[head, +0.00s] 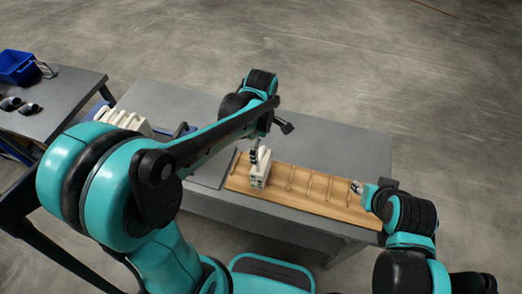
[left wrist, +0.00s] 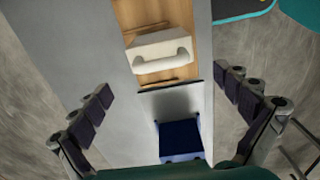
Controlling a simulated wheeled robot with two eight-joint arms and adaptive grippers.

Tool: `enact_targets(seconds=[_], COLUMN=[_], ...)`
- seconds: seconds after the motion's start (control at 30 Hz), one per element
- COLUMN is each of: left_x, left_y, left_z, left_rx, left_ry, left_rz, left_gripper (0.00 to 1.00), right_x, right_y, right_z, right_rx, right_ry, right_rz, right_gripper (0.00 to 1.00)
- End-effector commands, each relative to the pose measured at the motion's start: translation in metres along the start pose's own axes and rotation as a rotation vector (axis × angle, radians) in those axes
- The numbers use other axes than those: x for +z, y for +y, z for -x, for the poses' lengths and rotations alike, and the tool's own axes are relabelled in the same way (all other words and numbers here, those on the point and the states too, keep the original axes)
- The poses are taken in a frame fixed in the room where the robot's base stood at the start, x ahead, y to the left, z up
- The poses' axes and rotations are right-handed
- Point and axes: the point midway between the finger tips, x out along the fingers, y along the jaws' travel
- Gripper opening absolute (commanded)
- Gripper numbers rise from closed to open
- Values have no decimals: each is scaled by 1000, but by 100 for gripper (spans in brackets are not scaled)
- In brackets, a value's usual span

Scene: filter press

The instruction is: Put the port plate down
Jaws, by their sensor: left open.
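The port plate (head: 259,175), a cream-white block, stands upright at the left end of the wooden slotted rack (head: 315,198). In the left wrist view a cream plate (left wrist: 160,58) with a raised handle sits on the wooden strip (left wrist: 145,12). My left gripper (head: 256,152) is directly over the plate in the head view. In the left wrist view its fingers (left wrist: 168,95) are spread wide, with nothing between them and the plate beyond the tips. My right gripper (head: 357,187) is over the rack's right end; its jaws are too small to read.
More cream plates (head: 120,118) stand at the left of the grey bench (head: 330,145). A side table (head: 65,90) holds a blue bin (head: 18,67) and dark small items (head: 20,105). A dark blue block-like thing (left wrist: 180,138) shows below the plate in the left wrist view. The rack's middle is empty.

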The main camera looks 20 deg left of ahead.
Motion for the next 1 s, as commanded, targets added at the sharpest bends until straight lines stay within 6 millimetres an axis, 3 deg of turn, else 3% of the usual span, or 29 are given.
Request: enact_targets(seconds=[0.17,0.27,0.53,0.7,0.8,1.0], left_x=[-2,-8,-30,-39,-42,-44], left_y=[-6,-17,-70,-94,-101,-105], left_z=[16,29,64,69,69,69], left_rx=[23,86,351,446,467,477], left_ry=[-1,4,170,351,433,495], left_rz=[-57,-207,-906,-1264,-1393,-1484], left_gripper=[100,100,100,100,100,100], right_x=[-2,-1,-1,-1,-1,-1], right_y=[0,0,0,0,0,0], right_z=[2,2,2,2,2,2], right_rx=[0,0,0,0,0,0], right_ry=[0,0,0,0,0,0], right_rz=[0,0,0,0,0,0], right_gripper=[40,40,40,40,40,40])
